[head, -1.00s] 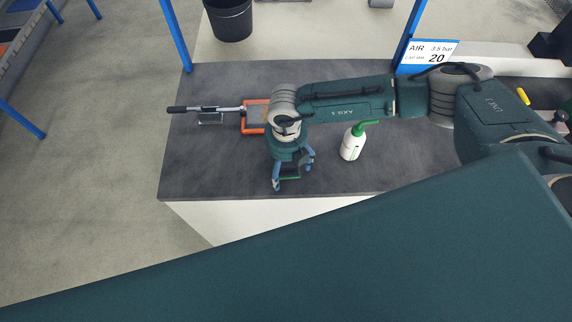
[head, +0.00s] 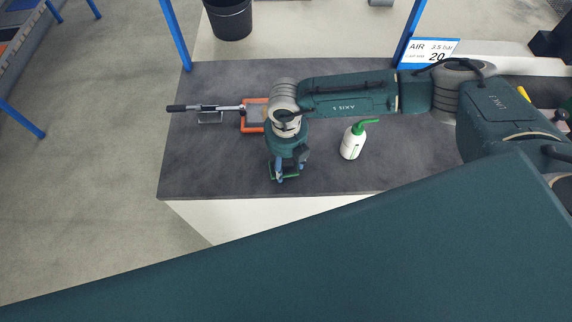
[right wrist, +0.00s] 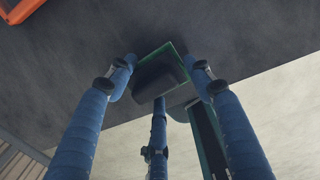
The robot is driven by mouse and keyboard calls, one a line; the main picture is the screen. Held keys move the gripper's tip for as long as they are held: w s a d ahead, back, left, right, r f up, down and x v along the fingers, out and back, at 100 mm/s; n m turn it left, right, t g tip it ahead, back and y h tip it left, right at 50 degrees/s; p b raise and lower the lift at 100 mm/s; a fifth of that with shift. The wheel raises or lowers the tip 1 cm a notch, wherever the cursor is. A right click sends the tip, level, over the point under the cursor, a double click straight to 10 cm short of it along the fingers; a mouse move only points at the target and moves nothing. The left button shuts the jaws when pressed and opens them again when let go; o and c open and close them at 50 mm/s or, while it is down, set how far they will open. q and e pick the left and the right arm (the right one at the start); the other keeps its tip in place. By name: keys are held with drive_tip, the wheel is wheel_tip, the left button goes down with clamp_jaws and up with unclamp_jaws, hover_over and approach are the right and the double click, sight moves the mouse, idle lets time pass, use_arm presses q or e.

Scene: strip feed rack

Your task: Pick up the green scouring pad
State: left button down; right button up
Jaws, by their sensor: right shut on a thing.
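The green scouring pad (head: 292,177) lies near the front edge of the dark worktop, mostly hidden under my right gripper in the head view. My right gripper (head: 281,177) points down there with its fingers drawn together. In the right wrist view, the right gripper's (right wrist: 165,80) blue fingers close around the pad (right wrist: 163,54), which shows as green edges around a dark, shaded middle. I cannot tell whether the pad touches the worktop or is just above it. My left gripper is not in view.
The worktop (head: 215,165) is clear at left front. A white bottle with a green spout (head: 352,142) stands to the right of the gripper. An orange frame (head: 250,128) and a long-handled tool (head: 190,109) lie behind it. A black bin (head: 230,20) stands beyond.

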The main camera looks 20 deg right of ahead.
sight(286, 162)
wheel_tip(286, 162, up, 19)
drive_tip(key=b, duration=0.4)
drive_tip(key=shift+b, duration=0.35)
drive_tip(key=shift+f, duration=0.1)
